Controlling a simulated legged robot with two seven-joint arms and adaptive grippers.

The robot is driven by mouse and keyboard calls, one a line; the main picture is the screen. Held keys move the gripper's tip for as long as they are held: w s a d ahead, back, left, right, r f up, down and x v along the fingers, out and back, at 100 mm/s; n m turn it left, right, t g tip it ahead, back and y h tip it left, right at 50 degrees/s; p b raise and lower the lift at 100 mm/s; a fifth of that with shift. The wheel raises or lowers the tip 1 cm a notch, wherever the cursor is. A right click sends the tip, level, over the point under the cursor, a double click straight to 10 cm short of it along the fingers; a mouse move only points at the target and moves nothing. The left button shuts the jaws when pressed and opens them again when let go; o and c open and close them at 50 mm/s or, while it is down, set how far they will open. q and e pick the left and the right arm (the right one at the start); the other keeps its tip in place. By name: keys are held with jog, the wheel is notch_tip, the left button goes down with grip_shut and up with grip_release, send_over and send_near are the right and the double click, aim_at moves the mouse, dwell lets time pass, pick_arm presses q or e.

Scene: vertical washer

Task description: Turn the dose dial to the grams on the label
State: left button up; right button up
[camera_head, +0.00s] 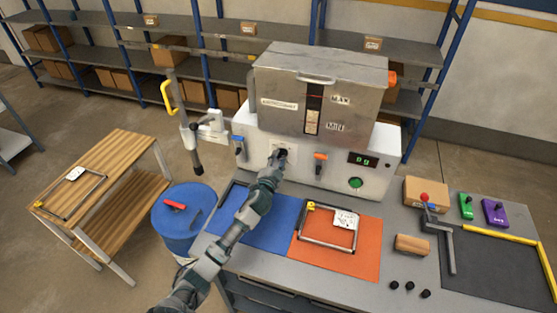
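The grey and white machine has a white dial plate (291,148) on its front. My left gripper (281,155) is up against this plate and covers the dial, so I cannot see the dial or whether the fingers are shut on it. A small display (362,160) on the machine shows green characters that look like "0g". A white label card (346,219) with dark marks too small to read lies by a metal frame (325,241) on the orange mat. My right gripper is out of view.
An orange-handled lever (320,157) and a green button (355,183) sit right of the dial. A blue-handled valve (239,147) is left of it. A blue drum (180,222) and a wooden table (112,160) stand left. A cardboard box (425,191) stands right.

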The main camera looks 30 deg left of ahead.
pick_arm(q)
jog(key=shift+w+d+r, duration=0.15)
jog(key=shift+d, duration=0.2)
jog(key=shift+a, duration=0.1)
grip_shut()
jog(key=shift+a, duration=0.1)
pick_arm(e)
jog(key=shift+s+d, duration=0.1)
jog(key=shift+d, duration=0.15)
